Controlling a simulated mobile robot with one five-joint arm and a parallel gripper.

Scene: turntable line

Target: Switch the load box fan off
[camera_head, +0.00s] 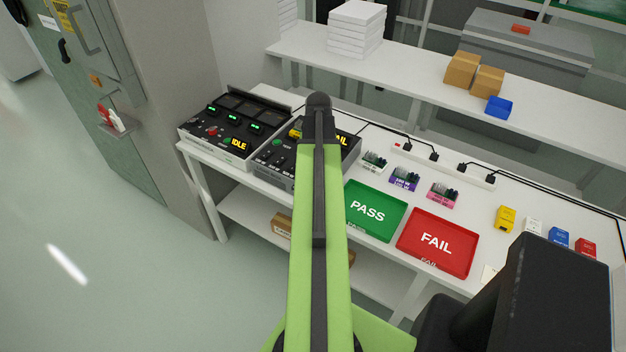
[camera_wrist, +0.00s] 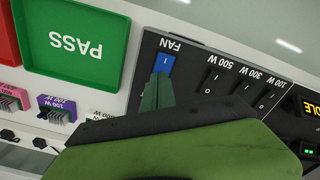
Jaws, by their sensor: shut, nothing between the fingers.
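The load box (camera_head: 272,163) is a dark panel unit on the white table, partly hidden behind my green arm in the head view. In the wrist view its panel (camera_wrist: 196,58) shows a blue fan switch (camera_wrist: 166,65) under the label FAN, with a light mark on its face. Dark rocker switches labelled 500 W (camera_wrist: 211,80), 300 W and 100 W stand beside it. My gripper (camera_wrist: 158,92) is shut and empty, its tips right at the near end of the fan switch. I cannot tell whether they touch. The head view hides my gripper behind the arm.
A green PASS tray (camera_head: 374,211) and a red FAIL tray (camera_head: 437,243) lie right of the load box. Another console (camera_head: 235,125) reading IDLE stands to its left. Small boards (camera_head: 404,179) and a power strip (camera_head: 443,165) with cables lie behind the trays.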

